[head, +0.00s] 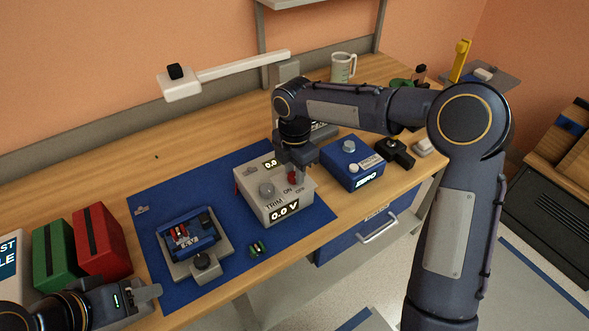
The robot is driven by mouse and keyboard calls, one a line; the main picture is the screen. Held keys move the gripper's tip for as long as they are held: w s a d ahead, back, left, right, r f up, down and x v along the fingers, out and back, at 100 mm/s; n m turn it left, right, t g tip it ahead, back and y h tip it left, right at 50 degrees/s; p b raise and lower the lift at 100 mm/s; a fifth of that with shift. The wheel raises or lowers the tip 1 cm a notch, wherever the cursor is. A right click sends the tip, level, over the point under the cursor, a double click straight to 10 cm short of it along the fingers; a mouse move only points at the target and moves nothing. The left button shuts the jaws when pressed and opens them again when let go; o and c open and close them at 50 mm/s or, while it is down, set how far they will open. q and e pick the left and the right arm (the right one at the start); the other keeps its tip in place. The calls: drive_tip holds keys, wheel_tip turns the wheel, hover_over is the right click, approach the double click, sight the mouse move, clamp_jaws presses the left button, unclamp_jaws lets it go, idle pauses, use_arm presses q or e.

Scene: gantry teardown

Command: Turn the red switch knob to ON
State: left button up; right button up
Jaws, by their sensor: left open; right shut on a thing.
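The red switch knob (292,179) sits on top of a light grey box (250,205) with a TRIM dial (267,189). ON and OFF labels are printed in front of the knob. The display on the box front (285,211) reads 0.0 V. My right gripper (293,170) reaches down from above and is shut on the red knob, hiding its upper part. The exact angle of the knob is hard to tell. My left gripper (150,294) is open and empty at the lower left, over the bench's front edge, well away from the grey box.
The grey box stands on a blue mat (150,230). Red (100,240) and green (55,255) boxes stand far left.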

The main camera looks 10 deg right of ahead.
drive_tip(key=m, duration=0.5)
drive_tip(key=shift+s, duration=0.1)
drive_tip(key=shift+m, duration=2.5)
drive_tip(key=o, duration=1)
wheel_tip(320, 180, up, 8)
drive_tip(key=shift+f, duration=0.25)
drive_tip(key=shift+s+r, duration=0.1)
drive_tip(key=shift+r, duration=0.1)
